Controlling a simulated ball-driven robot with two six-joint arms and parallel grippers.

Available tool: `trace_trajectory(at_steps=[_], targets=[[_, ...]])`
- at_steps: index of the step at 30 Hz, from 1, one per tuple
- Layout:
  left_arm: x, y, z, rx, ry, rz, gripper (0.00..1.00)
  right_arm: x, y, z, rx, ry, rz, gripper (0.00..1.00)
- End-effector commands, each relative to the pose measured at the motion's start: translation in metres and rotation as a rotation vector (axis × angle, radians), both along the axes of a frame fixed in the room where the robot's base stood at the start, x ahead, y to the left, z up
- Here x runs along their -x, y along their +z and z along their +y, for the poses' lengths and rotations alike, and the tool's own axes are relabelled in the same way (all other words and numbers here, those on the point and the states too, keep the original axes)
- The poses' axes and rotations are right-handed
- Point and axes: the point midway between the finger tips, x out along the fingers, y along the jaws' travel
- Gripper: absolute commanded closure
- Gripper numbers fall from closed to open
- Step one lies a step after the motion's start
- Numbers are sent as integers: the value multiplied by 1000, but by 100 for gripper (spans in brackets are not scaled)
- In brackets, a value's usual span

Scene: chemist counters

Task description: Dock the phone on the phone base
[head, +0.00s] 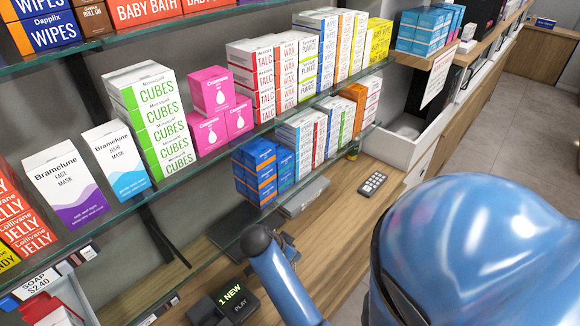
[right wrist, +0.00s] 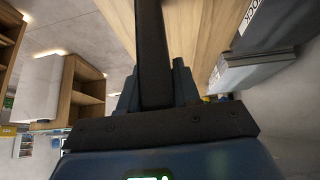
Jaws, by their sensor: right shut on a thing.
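The phone base (head: 236,303) is a small dark unit on the wooden counter, bottom centre in the head view. Its display reads "1 NEW" and "PLAY" in green. My right gripper (right wrist: 155,85) is shut on the phone (right wrist: 152,40), a long dark bar standing up between the fingers in the right wrist view. In the head view my blue arm reaches in from the bottom, beside and to the right of the base, and mostly hides the gripper and phone. I cannot tell the gap between phone and base. My left gripper is not in view.
A keypad (head: 372,183) and a grey box (head: 303,197) lie on the wooden counter (head: 345,225). Glass shelves (head: 200,185) full of boxed goods overhang the counter on the left. Small blue boxes (head: 255,172) stand behind the arm.

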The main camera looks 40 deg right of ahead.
Motion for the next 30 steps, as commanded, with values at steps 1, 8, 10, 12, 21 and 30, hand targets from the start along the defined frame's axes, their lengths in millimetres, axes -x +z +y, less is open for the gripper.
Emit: trace_trajectory(at_steps=[1, 8, 10, 12, 21, 30], targets=[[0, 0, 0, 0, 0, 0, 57, 0, 0, 0, 0, 0, 0, 100], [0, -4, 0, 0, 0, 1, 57, 0, -6, 0, 0, 0, 1, 100], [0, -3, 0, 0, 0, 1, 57, 0, -5, 0, 0, 0, 1, 57], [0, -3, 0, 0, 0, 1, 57, 0, -5, 0, 0, 1, 1, 47], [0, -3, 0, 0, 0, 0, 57, 0, -5, 0, 0, 0, 0, 43], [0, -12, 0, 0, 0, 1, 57, -1, 6, 7, 1, 4, -2, 43]])
